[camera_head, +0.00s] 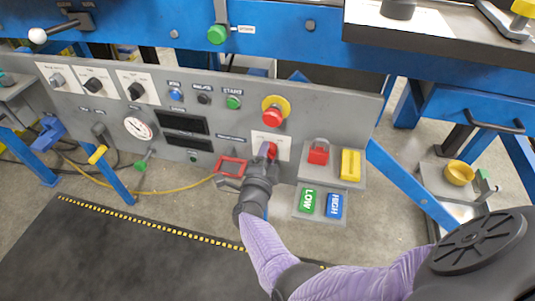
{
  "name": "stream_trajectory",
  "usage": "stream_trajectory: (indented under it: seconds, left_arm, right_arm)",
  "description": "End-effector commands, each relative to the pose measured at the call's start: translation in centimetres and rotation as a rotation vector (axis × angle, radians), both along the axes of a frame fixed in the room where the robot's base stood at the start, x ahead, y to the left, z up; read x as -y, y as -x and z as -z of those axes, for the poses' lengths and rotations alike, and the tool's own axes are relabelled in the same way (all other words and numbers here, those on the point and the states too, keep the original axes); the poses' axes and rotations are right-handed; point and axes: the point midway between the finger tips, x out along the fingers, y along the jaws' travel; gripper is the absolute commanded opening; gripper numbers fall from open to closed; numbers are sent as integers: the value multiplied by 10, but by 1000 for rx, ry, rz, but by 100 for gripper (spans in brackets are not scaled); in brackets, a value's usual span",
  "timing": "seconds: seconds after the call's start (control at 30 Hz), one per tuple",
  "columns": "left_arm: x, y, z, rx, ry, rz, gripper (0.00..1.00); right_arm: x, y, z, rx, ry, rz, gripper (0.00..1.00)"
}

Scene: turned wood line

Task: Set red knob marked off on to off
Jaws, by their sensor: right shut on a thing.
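The red knob (273,151) sits on a white label plate (284,148) low on the grey control panel, below the red emergency button. My right gripper (267,152) reaches up to it from below and is shut on it. The gripper's fingers cover part of the knob and plate. The off and on marks are too small to read, so I cannot tell which way the knob points. My left gripper is not in view.
A red mushroom button (272,115) on a yellow ring is just above. A red frame-like handle (231,166) is close left of my gripper.

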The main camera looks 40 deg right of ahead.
Motion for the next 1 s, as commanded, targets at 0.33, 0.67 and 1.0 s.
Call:
stream_trajectory:
  seconds: [0.33,0.67,1.0]
  left_arm:
    - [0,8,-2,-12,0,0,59]
    - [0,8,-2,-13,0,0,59]
    - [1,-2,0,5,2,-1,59]
  right_arm:
    - [-1,0,1,-9,5,-2,0]
    - [-1,0,1,-7,5,-2,87]
    - [-1,1,0,-6,5,-1,87]
